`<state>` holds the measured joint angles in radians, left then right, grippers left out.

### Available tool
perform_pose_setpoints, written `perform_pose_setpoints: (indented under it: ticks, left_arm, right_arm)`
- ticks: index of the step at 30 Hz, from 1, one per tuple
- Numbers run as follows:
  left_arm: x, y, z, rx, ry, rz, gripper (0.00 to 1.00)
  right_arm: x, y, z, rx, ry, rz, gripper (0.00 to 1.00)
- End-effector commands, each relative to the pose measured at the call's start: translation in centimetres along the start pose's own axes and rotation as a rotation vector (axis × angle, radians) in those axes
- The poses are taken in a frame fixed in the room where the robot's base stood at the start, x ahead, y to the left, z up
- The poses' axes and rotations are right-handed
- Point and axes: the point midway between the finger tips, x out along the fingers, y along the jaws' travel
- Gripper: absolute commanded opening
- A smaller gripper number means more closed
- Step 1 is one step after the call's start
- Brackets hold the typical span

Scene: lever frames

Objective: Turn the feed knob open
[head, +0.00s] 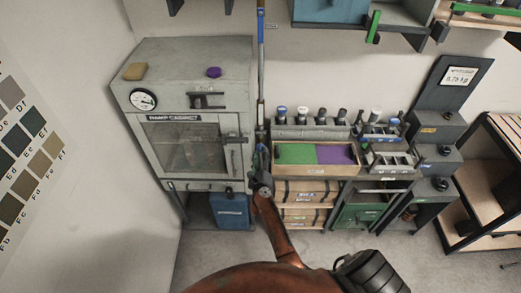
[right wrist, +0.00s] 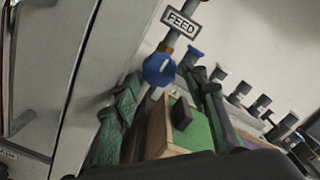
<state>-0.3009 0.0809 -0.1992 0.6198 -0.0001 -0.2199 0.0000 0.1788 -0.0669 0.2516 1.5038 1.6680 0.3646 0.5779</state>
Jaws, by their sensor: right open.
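The feed knob (right wrist: 159,69) is round and blue, on a grey pipe below a FEED label (right wrist: 181,22) in the right wrist view. The pipe (head: 261,85) also shows in the head view, running upright beside the grey cabinet. My right gripper (head: 261,162) is at the lower part of this pipe in the head view. In the right wrist view its two dark green fingers (right wrist: 168,98) are spread apart, with the knob showing between and beyond their tips. I see no contact with the knob. In the head view I cannot make out the knob clearly. My left gripper is not in view.
The grey cabinet (head: 190,80) with a gauge stands close left of the pipe. A wooden tray (head: 318,171) with green and purple sections stands close right. Several capped bottles (head: 302,115) stand behind it. A blue box (head: 231,211) is below the cabinet. Floor in front is clear.

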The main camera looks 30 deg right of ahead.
Motion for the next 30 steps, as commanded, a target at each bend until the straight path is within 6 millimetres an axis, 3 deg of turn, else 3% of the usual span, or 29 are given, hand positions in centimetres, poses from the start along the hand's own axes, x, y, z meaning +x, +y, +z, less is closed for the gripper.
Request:
perform_pose_setpoints:
  ticks: [3,9,19,30]
  left_arm:
    - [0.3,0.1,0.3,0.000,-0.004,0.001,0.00]
    - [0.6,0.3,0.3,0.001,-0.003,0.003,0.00]
    - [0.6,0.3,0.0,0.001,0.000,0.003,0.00]
    - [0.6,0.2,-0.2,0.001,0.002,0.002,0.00]
  right_arm:
    - [2.0,0.0,0.0,-0.003,-0.001,0.000,0.40]
    - [3.9,0.1,0.0,-0.002,-0.001,0.001,0.40]
    - [4.2,0.0,-0.1,-0.003,0.000,0.001,0.40]
    - [4.2,0.1,-0.1,-0.004,0.000,0.001,0.15]
